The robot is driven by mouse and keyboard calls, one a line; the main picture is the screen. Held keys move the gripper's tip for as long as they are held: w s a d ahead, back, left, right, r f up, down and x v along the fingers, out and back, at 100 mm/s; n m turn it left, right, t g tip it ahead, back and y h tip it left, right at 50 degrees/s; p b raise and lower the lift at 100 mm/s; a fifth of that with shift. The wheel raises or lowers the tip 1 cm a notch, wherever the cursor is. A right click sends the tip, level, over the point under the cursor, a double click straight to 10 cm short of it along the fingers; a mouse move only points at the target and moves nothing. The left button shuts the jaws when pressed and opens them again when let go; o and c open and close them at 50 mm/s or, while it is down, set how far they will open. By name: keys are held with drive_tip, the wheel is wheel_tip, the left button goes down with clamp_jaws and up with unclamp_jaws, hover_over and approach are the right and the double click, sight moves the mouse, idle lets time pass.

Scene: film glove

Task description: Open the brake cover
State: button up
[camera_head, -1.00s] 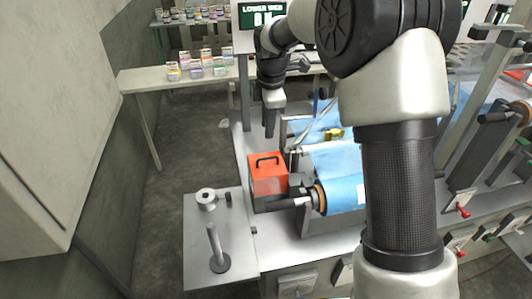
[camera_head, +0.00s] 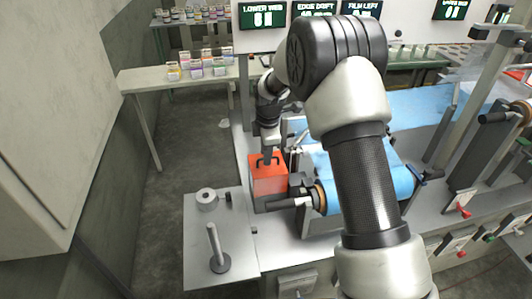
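The brake cover looks to be the orange-red box (camera_head: 268,183) with a dark handle on top, beside the end of the blue film roll (camera_head: 368,187). It sits closed on the machine's grey bed. My gripper (camera_head: 268,158) points down at the handle from above, and its tips overlap the handle in the picture. The handle is partly hidden behind it. The fingers are too small to tell whether they are open or shut, or whether they touch the handle.
A grey side plate (camera_head: 200,262) at the front left carries an upright post (camera_head: 215,245) and a metal ring (camera_head: 207,199). A bench (camera_head: 135,80) with small boxes stands behind. Display screens (camera_head: 263,15) hang above the machine. The floor at left is clear.

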drive_tip(key=shift+c, duration=0.4)
clamp_jaws()
idle(0.9)
